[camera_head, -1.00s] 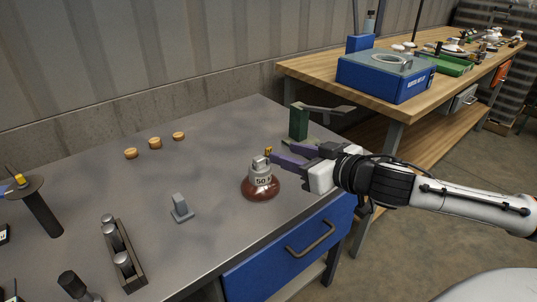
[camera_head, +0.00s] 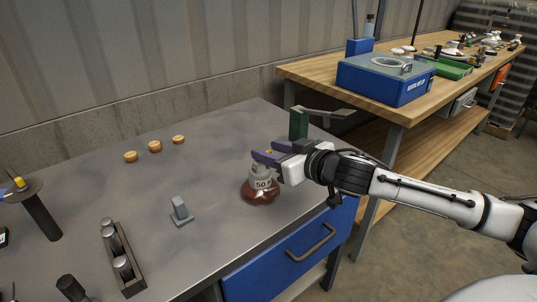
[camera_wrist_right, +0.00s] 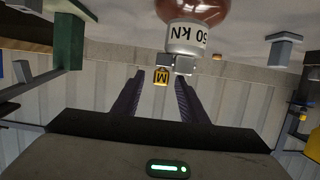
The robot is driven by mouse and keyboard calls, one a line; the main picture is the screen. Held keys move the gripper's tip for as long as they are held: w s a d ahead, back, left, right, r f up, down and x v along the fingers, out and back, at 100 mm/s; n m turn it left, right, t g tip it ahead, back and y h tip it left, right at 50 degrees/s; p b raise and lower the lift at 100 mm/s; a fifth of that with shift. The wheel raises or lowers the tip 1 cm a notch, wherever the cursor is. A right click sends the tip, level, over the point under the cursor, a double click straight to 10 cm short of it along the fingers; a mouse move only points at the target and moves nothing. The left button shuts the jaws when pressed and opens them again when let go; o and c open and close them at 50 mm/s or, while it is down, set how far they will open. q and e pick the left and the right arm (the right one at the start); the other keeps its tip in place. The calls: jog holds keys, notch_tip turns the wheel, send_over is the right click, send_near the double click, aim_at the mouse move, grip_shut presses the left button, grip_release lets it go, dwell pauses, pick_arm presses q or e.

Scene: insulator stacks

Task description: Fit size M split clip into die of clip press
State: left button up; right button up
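The split clip is a small yellow piece marked M (camera_wrist_right: 161,77) in the right wrist view. It sits close to the grey cap of a brown insulator (camera_head: 261,193) marked 50 KN, whose cap (camera_wrist_right: 187,38) shows in the wrist view. My right gripper (camera_head: 262,150) is above the insulator at its cap. Its purple fingers are apart, with the clip between or just beyond their tips and gaps on both sides. The green upright with a grey lever (camera_head: 298,123), which looks like the clip press, stands behind the gripper; its die is hidden. My left gripper is not in view.
A grey stand (camera_head: 181,211), a rack of metal cylinders (camera_head: 122,264) and a black post with a disc (camera_head: 42,215) are on the left of the grey table (camera_head: 225,135). Three wooden discs (camera_head: 155,146) lie near the wall. A blue box (camera_head: 385,80) is on the wooden bench.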

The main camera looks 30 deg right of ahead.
jog(key=shift+w+a+f, duration=0.1)
jog(key=shift+w, duration=0.35)
jog(key=shift+c, duration=0.4)
grip_shut()
